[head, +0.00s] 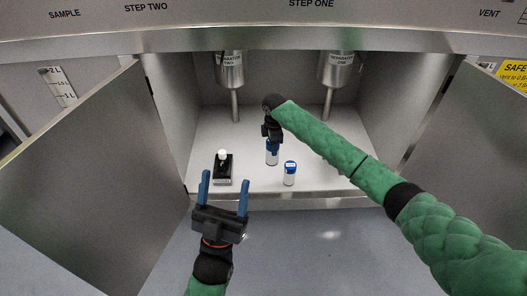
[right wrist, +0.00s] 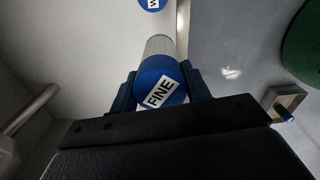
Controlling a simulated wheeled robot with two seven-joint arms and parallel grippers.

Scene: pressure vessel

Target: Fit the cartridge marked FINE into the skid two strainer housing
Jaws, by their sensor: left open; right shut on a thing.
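My right gripper (head: 271,139) is shut on a white cartridge with a blue cap (head: 272,157) inside the open cabinet. In the right wrist view the blue cap (right wrist: 172,76) bears a label reading FINE, between the two blue fingers. A second blue-capped cartridge (head: 290,174) stands upright on the cabinet floor, just right and nearer; its label is too small to read here. My left gripper (head: 224,190) is open and empty, in front of the cabinet's front edge. I cannot tell which part is the skid two strainer housing.
A black block with a white knob (head: 223,170) sits on the floor at left. Open doors (head: 85,150) (head: 460,130) flank the cabinet.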

